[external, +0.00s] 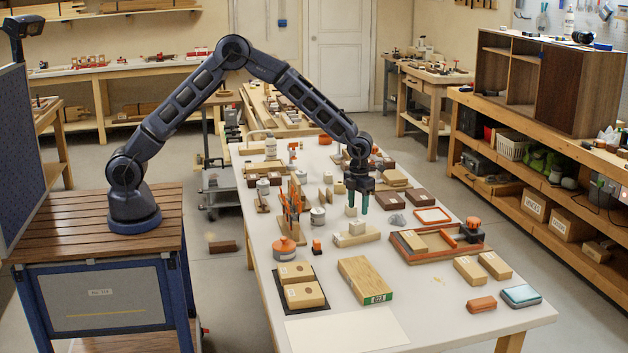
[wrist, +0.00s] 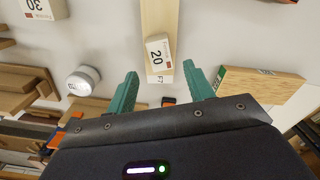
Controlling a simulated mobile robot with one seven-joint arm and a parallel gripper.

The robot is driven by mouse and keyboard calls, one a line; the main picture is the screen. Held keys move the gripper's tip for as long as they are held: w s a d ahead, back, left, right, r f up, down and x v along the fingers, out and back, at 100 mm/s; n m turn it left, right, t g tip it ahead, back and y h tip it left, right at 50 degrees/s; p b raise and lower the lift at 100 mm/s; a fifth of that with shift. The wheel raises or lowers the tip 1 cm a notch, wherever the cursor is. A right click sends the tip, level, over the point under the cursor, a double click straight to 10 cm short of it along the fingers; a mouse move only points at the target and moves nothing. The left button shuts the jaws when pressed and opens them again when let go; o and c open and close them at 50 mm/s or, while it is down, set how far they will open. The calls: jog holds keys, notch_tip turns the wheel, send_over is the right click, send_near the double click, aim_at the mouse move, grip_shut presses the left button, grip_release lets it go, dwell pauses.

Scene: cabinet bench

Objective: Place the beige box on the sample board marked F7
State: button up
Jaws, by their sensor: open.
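In the wrist view a small beige box (wrist: 158,56) marked 20 sits on a long pale wooden board (wrist: 163,18), beside a label partly readable as F7. Another pale box (wrist: 36,8) marked 30 is cut off at the top left. My gripper (external: 358,209) is open above the table, its teal fingers pointing down. In the wrist view the fingers (wrist: 164,85) are apart and empty, with the box marked 20 beyond the gap.
A grey jar (external: 317,216) stands left of the board. A wooden block (external: 366,279) with a green end label lies in front. A red-brown framed tray (external: 442,255) is to the right, and a black mat (external: 317,306) with beige boxes is front left.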

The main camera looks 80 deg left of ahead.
aim_at(357, 222)
jog(key=s+a+r+n, duration=0.2)
jog(key=s+r, duration=0.1)
jog(key=r, duration=0.3)
jog(key=s+a+r+n+t, duration=0.1)
jog(key=s+a+r+n, duration=0.2)
jog(key=r, duration=0.4)
jog(key=s+a+r+n, duration=0.1)
jog(key=s+r+n, duration=0.1)
jog(key=s+r, duration=0.3)
jog(key=s+a+r+n+t, duration=0.1)
jog(key=s+a+r+n, duration=0.25)
jog(key=s+r, duration=0.25)
jog(key=s+a+r+n, duration=0.2)
jog(key=s+r+n, duration=0.2)
jog(key=s+r, duration=0.15)
jog(key=s+a+n+t, duration=0.1)
jog(key=s+a+n, duration=0.2)
jog(key=s+n, duration=0.5)
jog(key=s+a+n+t, duration=0.1)
jog(key=s+a+n, duration=0.3)
jog(key=s, duration=1.8)
jog(key=n, duration=0.5)
jog(key=shift+s+a+r+t, duration=0.25)
jog(key=shift+s+t, duration=0.05)
